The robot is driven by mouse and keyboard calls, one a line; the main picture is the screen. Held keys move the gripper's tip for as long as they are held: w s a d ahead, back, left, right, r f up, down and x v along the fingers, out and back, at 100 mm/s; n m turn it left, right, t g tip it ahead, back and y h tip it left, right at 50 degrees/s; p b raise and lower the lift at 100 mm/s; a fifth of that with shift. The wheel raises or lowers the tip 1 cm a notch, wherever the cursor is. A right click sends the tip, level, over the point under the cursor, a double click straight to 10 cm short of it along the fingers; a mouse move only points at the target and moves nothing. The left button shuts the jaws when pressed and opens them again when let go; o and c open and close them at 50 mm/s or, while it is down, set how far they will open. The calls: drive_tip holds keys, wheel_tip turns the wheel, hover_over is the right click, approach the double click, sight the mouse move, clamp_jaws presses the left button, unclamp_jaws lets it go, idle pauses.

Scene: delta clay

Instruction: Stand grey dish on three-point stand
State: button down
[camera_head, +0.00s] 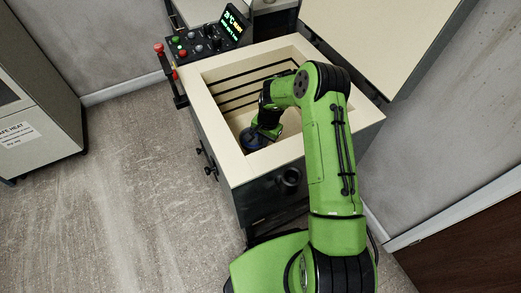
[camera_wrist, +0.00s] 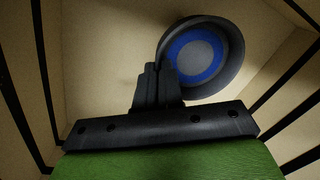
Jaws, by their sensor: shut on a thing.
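The grey dish (camera_wrist: 232,45) shows in the wrist view as a round bowl with a blue ring around a pale grey centre. My gripper (camera_wrist: 163,76) is shut on the dish's rim at its lower left side. In the head view the dish (camera_head: 250,139) shows small and dark inside the kiln, low near the front left wall, with my gripper (camera_head: 262,132) right above it. I cannot make out the three-point stand in either view. I cannot tell whether the dish touches anything below it.
The open kiln (camera_head: 219,141) has pale thick walls with dark heating-element lines inside, close around my arm. Its lid (camera_head: 385,35) stands raised at the back right. A control panel (camera_head: 200,40) is at the back left. A grey cabinet (camera_head: 40,110) stands at far left, with clear floor between.

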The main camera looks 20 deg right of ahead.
wheel_tip(320, 180, down, 4)
drive_tip(key=shift+b, duration=0.65)
drive_tip(key=shift+r, duration=0.15)
drive_tip(key=c, duration=1.7)
unclamp_jaws()
drive_tip(key=o, duration=0.4)
